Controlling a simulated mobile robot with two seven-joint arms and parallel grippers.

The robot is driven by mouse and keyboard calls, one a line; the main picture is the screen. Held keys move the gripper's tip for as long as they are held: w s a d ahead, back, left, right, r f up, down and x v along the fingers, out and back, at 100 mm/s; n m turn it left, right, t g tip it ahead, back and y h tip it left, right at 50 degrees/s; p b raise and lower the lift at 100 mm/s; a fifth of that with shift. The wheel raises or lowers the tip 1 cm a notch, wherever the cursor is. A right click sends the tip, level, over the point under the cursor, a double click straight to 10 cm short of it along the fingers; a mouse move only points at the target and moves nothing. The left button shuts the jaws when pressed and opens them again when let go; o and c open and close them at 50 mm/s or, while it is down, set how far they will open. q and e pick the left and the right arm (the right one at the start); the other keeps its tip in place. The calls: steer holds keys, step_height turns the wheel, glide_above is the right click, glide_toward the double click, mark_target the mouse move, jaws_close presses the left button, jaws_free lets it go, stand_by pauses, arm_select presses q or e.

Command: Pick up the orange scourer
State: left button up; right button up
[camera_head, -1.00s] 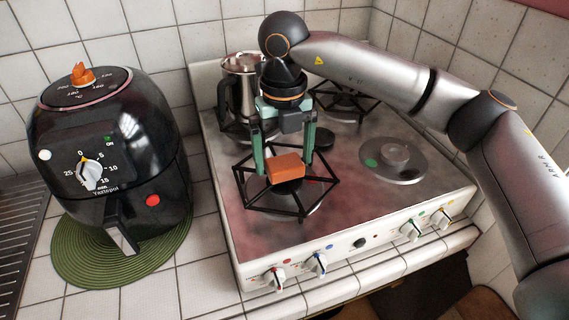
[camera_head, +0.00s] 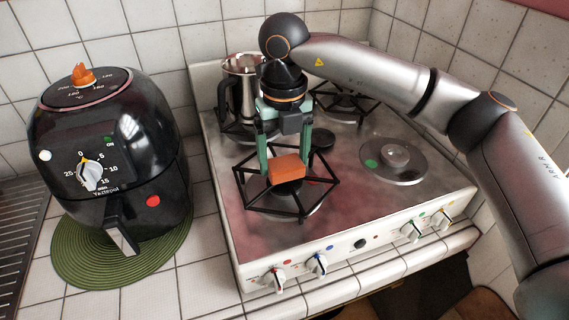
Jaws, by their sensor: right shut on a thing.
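The orange scourer (camera_head: 286,168) is a small block above the front left burner grate of the stove. My right gripper (camera_head: 283,163) points down with its two green fingers on either side of the scourer, shut on it. I cannot tell clearly whether the scourer still touches the grate (camera_head: 272,211) or hangs just over it. My left gripper is not in view.
A black air fryer (camera_head: 110,150) stands on a green round mat (camera_head: 75,262) at the left. A metal pot (camera_head: 240,85) stands on the back left burner, close behind my gripper. A round hotplate (camera_head: 394,158) lies at the right, with knobs along the stove front.

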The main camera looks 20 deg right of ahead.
mark_target(284, 161)
steer(key=shift+r, duration=0.5)
step_height(284, 161, up, 2)
steer(key=shift+r, duration=0.2)
steer(key=s+a+r+b, duration=0.2)
steer(key=s+a+r, duration=0.1)
steer(key=s+r, duration=0.6)
steer(key=s, duration=0.4)
steer(key=shift+s+a+r, duration=0.3)
